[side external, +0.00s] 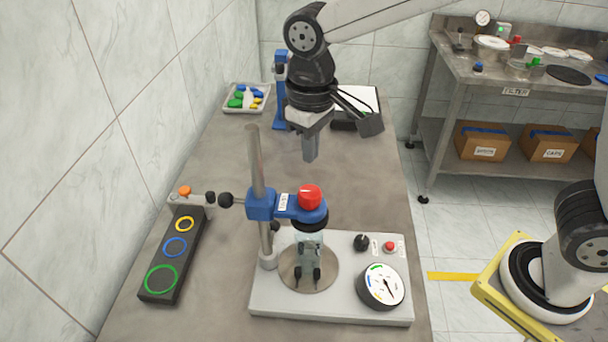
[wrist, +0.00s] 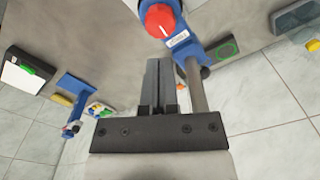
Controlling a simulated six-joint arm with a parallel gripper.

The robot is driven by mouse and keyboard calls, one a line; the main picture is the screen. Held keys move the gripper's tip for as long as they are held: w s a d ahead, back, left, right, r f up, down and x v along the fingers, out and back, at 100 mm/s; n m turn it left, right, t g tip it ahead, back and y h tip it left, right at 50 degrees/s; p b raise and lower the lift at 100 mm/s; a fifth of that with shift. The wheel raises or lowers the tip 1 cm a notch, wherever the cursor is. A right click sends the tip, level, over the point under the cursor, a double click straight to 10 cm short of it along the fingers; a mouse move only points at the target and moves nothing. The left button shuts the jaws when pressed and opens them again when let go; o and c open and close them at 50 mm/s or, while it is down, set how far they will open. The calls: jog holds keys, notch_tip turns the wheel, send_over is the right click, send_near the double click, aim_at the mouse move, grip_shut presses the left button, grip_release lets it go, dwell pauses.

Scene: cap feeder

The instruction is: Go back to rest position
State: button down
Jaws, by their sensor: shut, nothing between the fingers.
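My gripper (side external: 311,157) points down above the bench, behind the test stand in the side view. Its fingers (wrist: 160,68) are together with nothing between them, and they also show in the wrist view. The test stand has a white base (side external: 330,306), a metal post (side external: 257,165) and a blue arm (side external: 263,204) with a red knob (side external: 310,197) on top. A clear glass piece (side external: 309,240) sits under the blue arm above a round plate (side external: 323,280). My gripper is apart from the stand.
A black panel with coloured rings (side external: 176,250) lies at left. A tray of coloured caps (side external: 240,98), a blue stand (side external: 280,100) and a black-and-white box (side external: 368,101) are at the back. A gauge (side external: 381,286) sits on the white base. The bench middle is clear.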

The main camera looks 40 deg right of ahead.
jog(key=shift+d, duration=0.1)
jog(key=s+d+f+m+t, duration=0.1)
jog(key=s+d+f, duration=0.2)
jog(key=d+f, duration=0.3)
jog(key=s+d+f+m+t, duration=0.1)
jog(key=s+d+f, duration=0.3)
jog(key=d, duration=0.6)
jog(key=shift+s+d+f+m+t, duration=0.3)
jog(key=shift+d+f+m, duration=0.15)
jog(key=shift+f, duration=0.5)
